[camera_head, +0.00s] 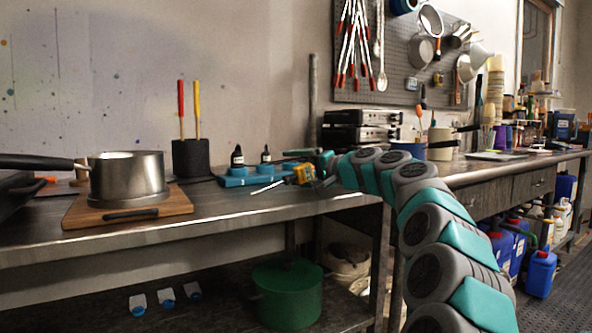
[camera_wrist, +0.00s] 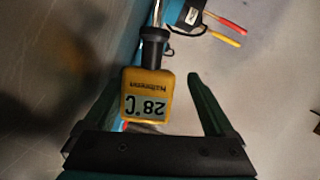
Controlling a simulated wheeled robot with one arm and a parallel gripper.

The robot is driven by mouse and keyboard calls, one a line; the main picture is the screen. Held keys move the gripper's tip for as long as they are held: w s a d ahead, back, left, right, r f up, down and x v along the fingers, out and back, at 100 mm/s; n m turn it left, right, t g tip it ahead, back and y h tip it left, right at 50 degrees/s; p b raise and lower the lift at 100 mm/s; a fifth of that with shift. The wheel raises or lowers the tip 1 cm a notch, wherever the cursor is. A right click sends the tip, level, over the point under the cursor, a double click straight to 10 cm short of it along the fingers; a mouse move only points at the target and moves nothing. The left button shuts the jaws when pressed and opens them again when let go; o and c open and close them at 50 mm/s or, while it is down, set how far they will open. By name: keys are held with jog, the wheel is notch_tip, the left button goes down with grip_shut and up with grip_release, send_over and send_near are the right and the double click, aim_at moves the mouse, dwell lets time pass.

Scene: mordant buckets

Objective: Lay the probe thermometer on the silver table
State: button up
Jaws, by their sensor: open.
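The probe thermometer (camera_head: 302,174) has a yellow head, a black neck and a thin metal probe pointing left in the head view. In the wrist view its head (camera_wrist: 147,98) shows an upside-down 28 °C display. My gripper (camera_head: 322,166) is at the thermometer, over the right part of a metal-topped table (camera_head: 235,212), which looks like the silver table. In the wrist view my open gripper (camera_wrist: 152,80) has one finger on each side of the yellow head, with a clear gap on the right. Whether the thermometer rests on the tabletop or on something else I cannot tell.
Blue devices (camera_head: 247,177) stand left of the thermometer, with small dark bottles (camera_head: 237,157) behind. A pot (camera_head: 127,178) sits on a wooden board (camera_head: 170,206) further left. The front middle of the tabletop is clear. Stacked silver-and-black units (camera_head: 360,132) stand behind my arm.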

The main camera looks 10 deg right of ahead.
jog(key=shift+v, duration=3.95)
